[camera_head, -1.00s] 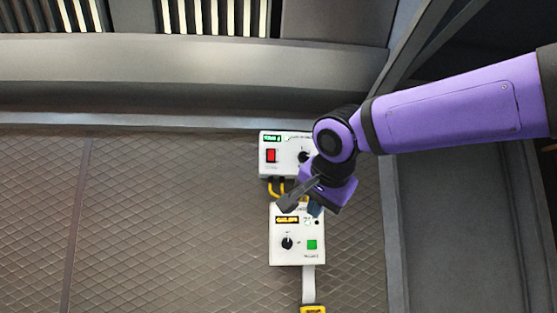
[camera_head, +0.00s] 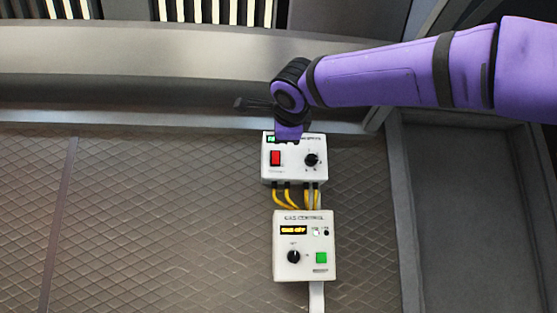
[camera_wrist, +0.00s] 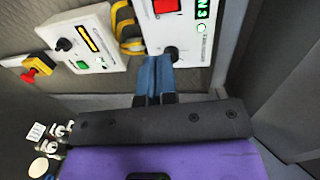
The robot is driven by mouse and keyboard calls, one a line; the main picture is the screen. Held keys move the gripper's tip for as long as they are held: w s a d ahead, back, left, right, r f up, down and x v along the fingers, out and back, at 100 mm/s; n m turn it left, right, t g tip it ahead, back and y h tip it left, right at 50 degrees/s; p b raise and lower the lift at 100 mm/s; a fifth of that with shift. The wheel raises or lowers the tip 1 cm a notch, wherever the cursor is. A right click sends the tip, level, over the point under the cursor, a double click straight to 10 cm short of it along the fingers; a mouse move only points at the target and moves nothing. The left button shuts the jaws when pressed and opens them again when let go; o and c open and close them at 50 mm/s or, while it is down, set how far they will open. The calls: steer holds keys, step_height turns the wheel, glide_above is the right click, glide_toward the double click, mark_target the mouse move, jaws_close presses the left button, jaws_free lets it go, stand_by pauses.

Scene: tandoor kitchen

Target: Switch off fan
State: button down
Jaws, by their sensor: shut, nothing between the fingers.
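The upper white box (camera_head: 266,170) on the wall carries a red switch (camera_head: 275,158), a black knob (camera_head: 312,160) and a green-lit display, partly covered by my arm. In the wrist view the box shows the red switch (camera_wrist: 166,6), the knob (camera_wrist: 171,53) and green display characters ending in "3" (camera_wrist: 203,8). My gripper (camera_wrist: 154,62) is shut and empty, its blue fingers together just beside the knob in that picture. I cannot tell whether they touch the box. In the head view my wrist overlaps the box's top edge, and the fingertips are hard to make out.
A lower white box (camera_head: 305,270) has an amber display reading like "GAS OFF", a black knob (camera_head: 294,257) and a green button (camera_head: 321,258). Yellow cables (camera_head: 289,199) join the boxes. A yellow unit with a red button (camera_wrist: 38,68) shows in the wrist view.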

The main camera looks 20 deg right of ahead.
mark_target(276, 163)
steer(key=x, duration=1.4)
stand_by(0.4)
steer(key=shift+w+d, duration=0.1)
steer(key=shift+w, duration=0.1)
steer(key=shift+f, duration=0.3)
